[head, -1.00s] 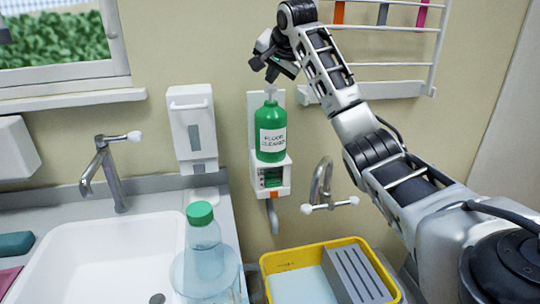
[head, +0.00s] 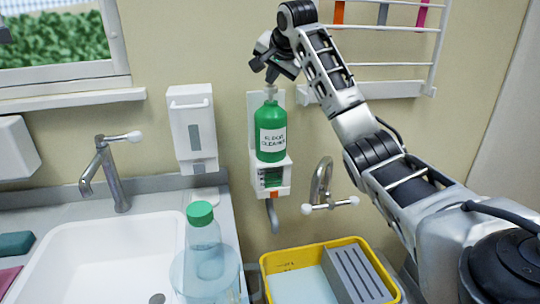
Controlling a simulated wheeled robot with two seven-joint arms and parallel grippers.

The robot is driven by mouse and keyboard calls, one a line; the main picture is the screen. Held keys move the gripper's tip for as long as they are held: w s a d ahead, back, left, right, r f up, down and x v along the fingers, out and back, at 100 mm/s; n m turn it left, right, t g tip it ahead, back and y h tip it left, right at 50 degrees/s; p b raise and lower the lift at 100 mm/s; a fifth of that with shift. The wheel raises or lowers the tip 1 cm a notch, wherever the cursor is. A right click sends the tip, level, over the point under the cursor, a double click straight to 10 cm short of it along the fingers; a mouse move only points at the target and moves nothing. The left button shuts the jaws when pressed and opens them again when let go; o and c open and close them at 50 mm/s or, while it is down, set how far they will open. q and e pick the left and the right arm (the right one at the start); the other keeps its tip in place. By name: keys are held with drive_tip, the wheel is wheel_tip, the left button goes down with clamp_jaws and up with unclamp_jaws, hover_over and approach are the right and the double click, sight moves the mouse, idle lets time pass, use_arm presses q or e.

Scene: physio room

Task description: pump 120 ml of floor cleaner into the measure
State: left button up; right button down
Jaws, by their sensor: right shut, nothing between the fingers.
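The green floor cleaner bottle (head: 271,132) hangs upright in a white wall holder (head: 270,178). Its pale pump top (head: 270,91) points up, and a grey spout (head: 272,216) hangs below the holder. My right gripper (head: 272,74) is shut and empty, fingers down, just above the pump top; I cannot tell whether they touch. A clear vessel (head: 206,272) with a green-capped bottle (head: 203,240) in or behind it stands at the sink's right edge; I cannot tell if it is the measure. My left gripper is not in view.
A yellow tub (head: 312,252) with pale liquid and a grey ridged block (head: 357,275) stands at the lower middle. A tap (head: 320,188) is on the wall above it. A white sink (head: 105,255) and white dispenser (head: 193,130) are left. A wall rack (head: 385,92) is behind my right arm.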

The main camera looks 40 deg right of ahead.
sight(272, 87)
drive_tip(key=shift+f, duration=0.5)
drive_tip(key=shift+r+p, duration=0.5)
drive_tip(key=shift+p, duration=0.1)
wheel_tip(272, 87, up, 2)
drive_tip(key=shift+w+r+p, duration=0.1)
drive_tip(key=shift+p, duration=0.35)
drive_tip(key=shift+r, duration=1.95)
idle(1.0)
